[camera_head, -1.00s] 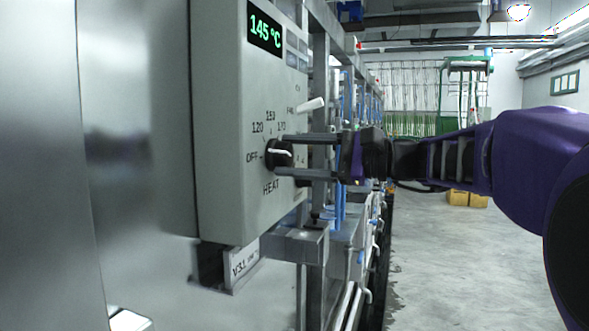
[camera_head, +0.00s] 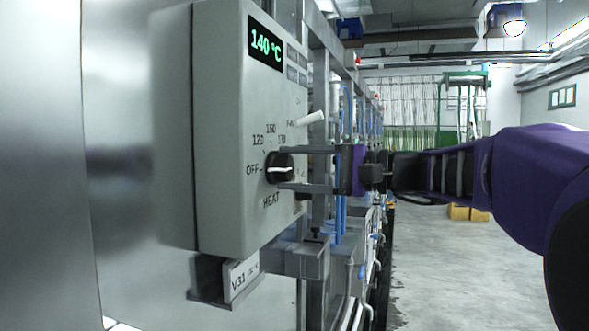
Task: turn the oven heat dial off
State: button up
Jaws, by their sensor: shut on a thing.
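The heat dial (camera_head: 278,168) is a round black knob with a white pointer line, on the grey control box (camera_head: 222,120). Its line lies nearly level, its left end toward the OFF mark (camera_head: 252,170). Marks for 120, 150 and 170 curve above it, and HEAT is printed below. My gripper (camera_head: 291,168) comes in from the right, with one finger above and one below the dial. It is shut on the dial, and the fingers hide part of the dial's right side. The green display (camera_head: 265,46) reads 140 °C.
A white lever (camera_head: 312,118) sticks out of the box above my upper finger. A V3.1 tag (camera_head: 241,276) sits below the box. Metal frames and pipes run back behind it. The concrete floor (camera_head: 440,265) at right is open, with yellow boxes (camera_head: 467,213) farther back.

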jog(key=o, duration=1.4)
jog(key=shift+c, duration=0.2)
jog(key=p+v, duration=0.1)
jog(key=v, duration=1.6)
jog(key=shift+d, duration=0.2)
jog(key=shift+s, duration=0.1)
